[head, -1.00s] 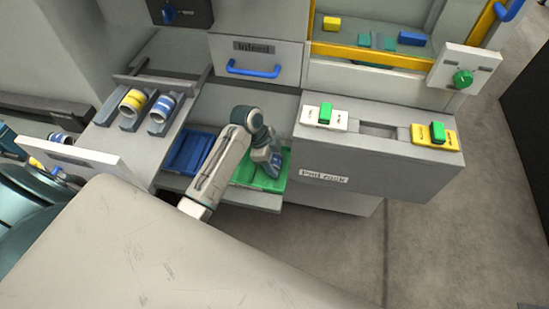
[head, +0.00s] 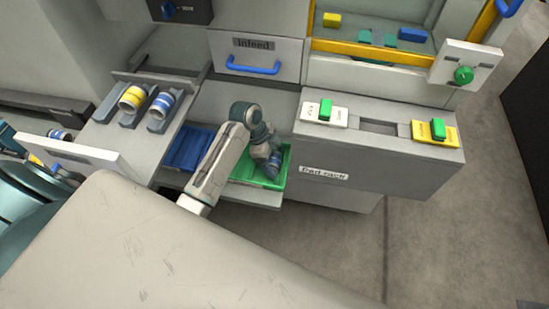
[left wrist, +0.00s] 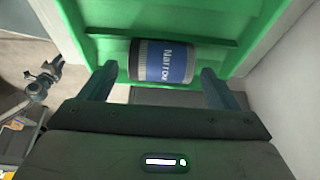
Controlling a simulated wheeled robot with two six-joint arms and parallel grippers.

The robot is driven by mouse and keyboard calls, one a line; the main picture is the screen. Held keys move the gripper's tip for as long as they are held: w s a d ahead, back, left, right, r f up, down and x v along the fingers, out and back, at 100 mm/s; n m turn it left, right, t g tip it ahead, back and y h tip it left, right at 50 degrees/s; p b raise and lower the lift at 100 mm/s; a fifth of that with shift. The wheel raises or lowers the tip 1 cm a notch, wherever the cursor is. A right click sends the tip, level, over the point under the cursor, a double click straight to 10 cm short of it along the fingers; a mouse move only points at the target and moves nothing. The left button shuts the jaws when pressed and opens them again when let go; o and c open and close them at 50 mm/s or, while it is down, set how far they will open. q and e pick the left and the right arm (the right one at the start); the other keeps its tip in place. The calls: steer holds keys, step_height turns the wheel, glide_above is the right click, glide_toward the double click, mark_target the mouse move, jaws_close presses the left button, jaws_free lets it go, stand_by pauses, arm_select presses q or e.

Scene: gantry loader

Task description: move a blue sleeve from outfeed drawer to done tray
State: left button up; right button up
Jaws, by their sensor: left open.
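A blue sleeve marked "Narrow" with grey ends (left wrist: 165,62) lies on its side in the green tray (left wrist: 100,17). My left gripper (left wrist: 160,82) is open, with one finger on each side of the sleeve and gaps showing. In the head view my left gripper (head: 272,166) is down at the green tray (head: 245,181), hiding much of it. The pulled-out drawer at left (head: 112,142) holds a yellow-banded sleeve (head: 132,99) and a blue-banded sleeve (head: 162,105) in dark cradles. A small dark gripper-like shape (left wrist: 44,78) shows in the left wrist view; its jaws are unclear.
A blue tray (head: 187,150) sits left of the green tray. The closed infeed drawer (head: 255,57) is behind. Another blue-banded sleeve (head: 60,135) shows at far left.

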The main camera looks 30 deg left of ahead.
arm_select(q)
steer(key=v, duration=1)
steer(key=shift+r, duration=0.1)
